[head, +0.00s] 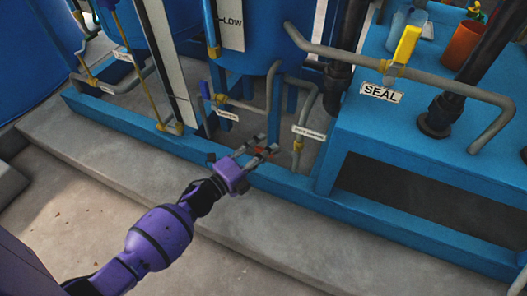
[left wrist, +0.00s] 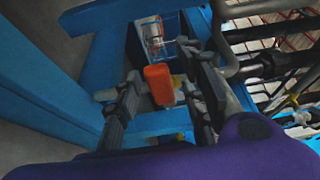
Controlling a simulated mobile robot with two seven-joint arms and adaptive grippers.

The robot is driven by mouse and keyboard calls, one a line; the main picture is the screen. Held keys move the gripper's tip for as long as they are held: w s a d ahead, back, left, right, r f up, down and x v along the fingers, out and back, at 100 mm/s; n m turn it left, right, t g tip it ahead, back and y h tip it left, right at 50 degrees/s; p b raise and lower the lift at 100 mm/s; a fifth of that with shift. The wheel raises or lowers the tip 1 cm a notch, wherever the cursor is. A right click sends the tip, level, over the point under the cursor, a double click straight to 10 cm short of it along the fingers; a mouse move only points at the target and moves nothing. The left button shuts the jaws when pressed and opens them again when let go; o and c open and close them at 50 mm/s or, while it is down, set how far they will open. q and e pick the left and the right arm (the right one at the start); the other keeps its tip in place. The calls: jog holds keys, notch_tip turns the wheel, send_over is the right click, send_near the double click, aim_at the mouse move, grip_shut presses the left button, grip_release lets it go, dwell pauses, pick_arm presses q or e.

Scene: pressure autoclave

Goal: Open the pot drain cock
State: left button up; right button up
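My left gripper (head: 265,145) reaches in from the lower left of the head view, low in front of the blue frame. Its two fingers are apart. A small red handle (head: 262,151) shows between them. In the left wrist view the handle is an orange-red block (left wrist: 160,84) between the fingers, close to the left finger and with a gap to the right one. A white label (head: 309,132) hangs just right of the gripper; its text is too small to read surely. The cock's body is mostly hidden. My right gripper is not in view.
A blue-handled valve (head: 205,90) with a white tag (head: 227,114) sits up and left of the gripper. A yellow-handled valve (head: 406,45) with a SEAL label (head: 381,93) is at the right. The blue frame rail (head: 420,220) runs along the front; the concrete floor before it is clear.

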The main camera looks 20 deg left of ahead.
pick_arm(q)
grip_shut()
jog(key=shift+f, duration=0.1)
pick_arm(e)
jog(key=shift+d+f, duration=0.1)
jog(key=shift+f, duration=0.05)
